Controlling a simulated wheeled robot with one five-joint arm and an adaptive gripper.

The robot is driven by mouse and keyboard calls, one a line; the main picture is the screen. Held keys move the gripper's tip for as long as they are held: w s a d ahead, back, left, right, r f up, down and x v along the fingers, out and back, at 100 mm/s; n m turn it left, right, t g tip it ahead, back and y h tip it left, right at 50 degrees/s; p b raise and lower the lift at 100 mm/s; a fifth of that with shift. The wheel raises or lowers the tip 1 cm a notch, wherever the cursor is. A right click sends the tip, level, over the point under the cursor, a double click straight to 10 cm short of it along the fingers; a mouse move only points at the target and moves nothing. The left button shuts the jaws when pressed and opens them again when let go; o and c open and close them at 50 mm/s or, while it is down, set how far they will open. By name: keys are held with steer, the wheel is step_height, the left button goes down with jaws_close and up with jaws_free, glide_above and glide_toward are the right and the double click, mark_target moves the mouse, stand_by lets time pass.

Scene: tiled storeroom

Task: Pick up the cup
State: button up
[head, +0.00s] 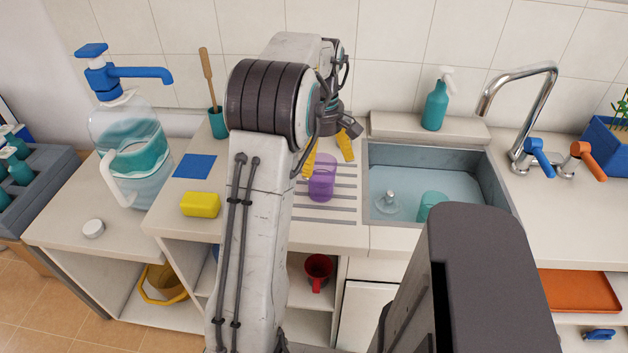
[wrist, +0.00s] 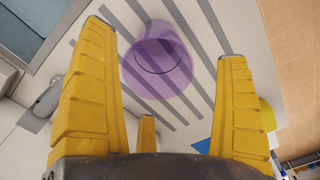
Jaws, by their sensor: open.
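A purple see-through cup (head: 322,184) stands on the grey-striped drainboard left of the sink. In the wrist view the cup (wrist: 158,68) lies between my two yellow fingers, towards their tips, with a gap on each side. My gripper (head: 328,166) is open and empty, with its fingers just above and behind the cup. In the wrist view my gripper (wrist: 164,44) shows both fingers spread wide. My arm hides part of the counter left of the cup.
The sink (head: 400,210) holds a teal cup (head: 432,204) and a clear glass (head: 388,204). A yellow sponge (head: 200,204) and blue cloth (head: 194,166) lie left. A red mug (head: 318,270) sits on the shelf below. A tall faucet (head: 520,110) stands right.

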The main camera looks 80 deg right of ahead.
steer(key=shift+d+f, duration=0.1)
steer(key=shift+f, duration=2.7)
steer(key=shift+c, duration=0.4)
steer(key=c, duration=1)
